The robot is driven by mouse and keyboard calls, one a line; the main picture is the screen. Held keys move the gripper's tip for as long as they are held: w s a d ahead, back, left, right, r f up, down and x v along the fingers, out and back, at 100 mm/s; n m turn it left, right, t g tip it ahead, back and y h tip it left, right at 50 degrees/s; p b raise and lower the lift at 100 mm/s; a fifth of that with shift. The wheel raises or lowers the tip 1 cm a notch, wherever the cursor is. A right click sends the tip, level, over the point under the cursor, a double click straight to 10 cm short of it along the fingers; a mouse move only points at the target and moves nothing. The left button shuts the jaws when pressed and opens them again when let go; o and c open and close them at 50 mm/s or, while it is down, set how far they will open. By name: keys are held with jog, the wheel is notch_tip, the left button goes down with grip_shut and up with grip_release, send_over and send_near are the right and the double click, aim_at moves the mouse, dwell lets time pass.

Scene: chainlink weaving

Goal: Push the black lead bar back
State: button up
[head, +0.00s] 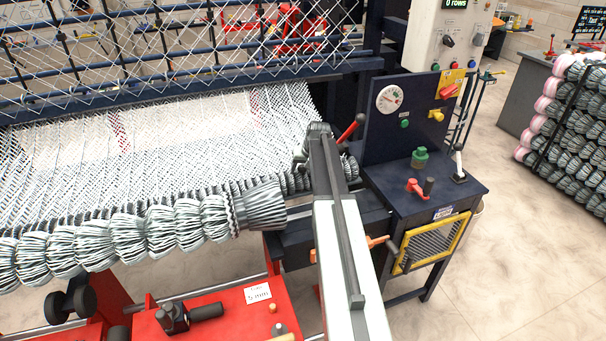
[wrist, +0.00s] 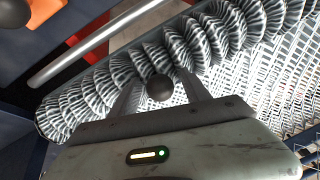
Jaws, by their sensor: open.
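In the wrist view my gripper (wrist: 161,84) is open, with its two fingers spread on either side of a round black knob (wrist: 160,88). I cannot tell whether the fingers touch the knob. The knob may be the end of the black lead bar, but no bar can be made out behind it. In the head view my arm reaches forward over the right end of the rolled mesh (head: 180,224). My gripper (head: 318,136) is at the right edge of the white woven mesh (head: 200,130), and the arm hides most of what lies under it.
A red-handled lever (head: 351,128) stands just right of my gripper. A dark blue control cabinet (head: 425,185) with knobs and a yellow-framed grille is farther right. A red machine base (head: 215,312) lies below the roll. Open floor (head: 510,255) is at the right.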

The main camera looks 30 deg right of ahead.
grip_shut()
dwell(1.3)
